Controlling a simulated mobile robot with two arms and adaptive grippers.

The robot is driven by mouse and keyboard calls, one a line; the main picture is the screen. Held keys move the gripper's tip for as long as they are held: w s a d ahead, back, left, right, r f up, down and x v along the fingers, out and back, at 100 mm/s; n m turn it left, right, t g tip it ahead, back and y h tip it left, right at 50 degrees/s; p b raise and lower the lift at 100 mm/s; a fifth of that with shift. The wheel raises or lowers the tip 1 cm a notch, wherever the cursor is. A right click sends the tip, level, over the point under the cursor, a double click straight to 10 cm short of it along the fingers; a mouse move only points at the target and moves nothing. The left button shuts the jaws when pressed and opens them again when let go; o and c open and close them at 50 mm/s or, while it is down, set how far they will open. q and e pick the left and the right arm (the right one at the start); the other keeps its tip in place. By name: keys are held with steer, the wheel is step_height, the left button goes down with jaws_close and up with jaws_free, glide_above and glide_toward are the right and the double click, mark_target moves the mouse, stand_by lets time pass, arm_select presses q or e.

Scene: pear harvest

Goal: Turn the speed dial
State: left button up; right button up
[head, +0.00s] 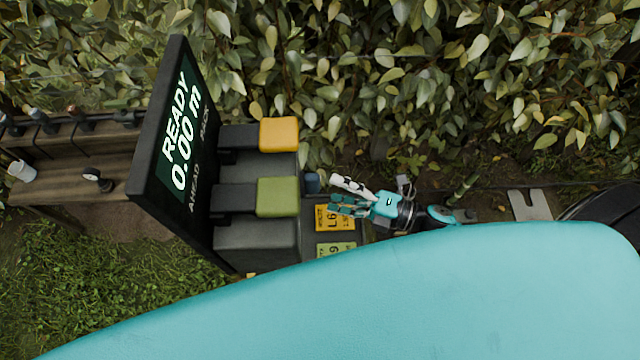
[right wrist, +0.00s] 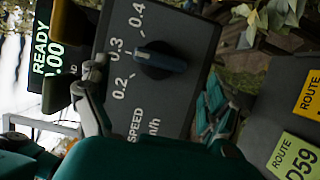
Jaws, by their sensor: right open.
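The speed dial (right wrist: 165,63) is a dark blue-grey knob on a dark panel (right wrist: 190,38) marked SPEED, with 0.2, 0.3 and 0.4 around it. Its pale pointer mark faces the 0.3 side. In the head view the dial (head: 311,183) is a small blue-grey knob beside the console. My right gripper (head: 338,193) is open just to the right of it, fingers pointing left. In the right wrist view its fingers (right wrist: 153,82) stand apart on either side of the dial; I cannot tell whether they touch it. My left gripper is not in view.
A black display (head: 175,140) reads READY 0.00 m. A yellow pad (head: 279,134) and a green pad (head: 278,197) stick out next to it. Orange (head: 334,217) and green (head: 335,249) route cards lie below my gripper. Dense foliage (head: 400,70) fills the back.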

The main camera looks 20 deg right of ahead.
steer(key=v, duration=0.6)
steer(key=shift+s+d, duration=0.25)
steer(key=shift+d, duration=0.05)
